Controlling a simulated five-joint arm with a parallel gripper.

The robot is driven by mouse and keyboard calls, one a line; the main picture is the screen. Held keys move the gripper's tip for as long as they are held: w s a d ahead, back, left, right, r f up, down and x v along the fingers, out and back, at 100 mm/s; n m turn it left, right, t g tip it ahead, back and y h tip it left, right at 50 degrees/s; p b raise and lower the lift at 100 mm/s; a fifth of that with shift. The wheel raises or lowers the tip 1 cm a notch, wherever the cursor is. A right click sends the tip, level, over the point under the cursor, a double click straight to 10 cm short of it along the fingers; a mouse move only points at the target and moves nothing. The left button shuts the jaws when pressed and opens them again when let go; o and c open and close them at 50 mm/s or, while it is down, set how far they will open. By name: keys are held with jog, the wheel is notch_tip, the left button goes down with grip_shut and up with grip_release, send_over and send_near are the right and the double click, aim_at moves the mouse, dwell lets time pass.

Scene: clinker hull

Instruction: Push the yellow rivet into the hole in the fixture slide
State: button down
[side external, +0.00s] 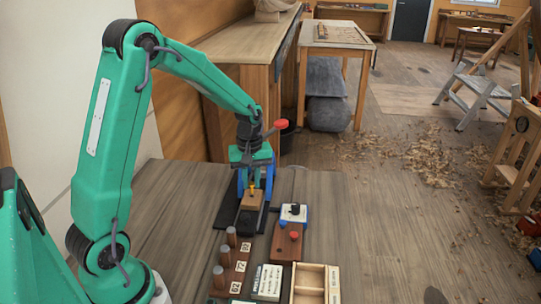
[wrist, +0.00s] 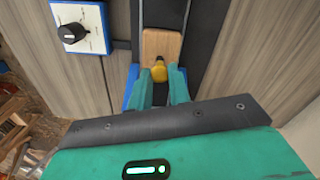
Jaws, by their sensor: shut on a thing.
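The yellow rivet (wrist: 159,73) is between the two green fingers of my gripper (wrist: 160,82) in the wrist view. Its dark end points to the wooden block of the fixture slide (wrist: 161,44). In the side view my gripper (side external: 254,184) hangs over the same wooden block (side external: 252,202), with a small bit of yellow rivet (side external: 252,189) showing at the fingertips. The hole is hidden by the rivet and fingers. I cannot tell whether the rivet's tip is in it or just above.
The block sits on a black rail (wrist: 207,32) with blue parts around it. A white box with a black knob (wrist: 75,32) stands beside it.

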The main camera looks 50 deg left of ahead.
jog(key=shift+f, duration=1.1)
dwell(0.8)
jog(key=c, duration=1.2)
grip_release()
jog(key=shift+c, duration=0.2)
jog(key=shift+r, duration=4.05)
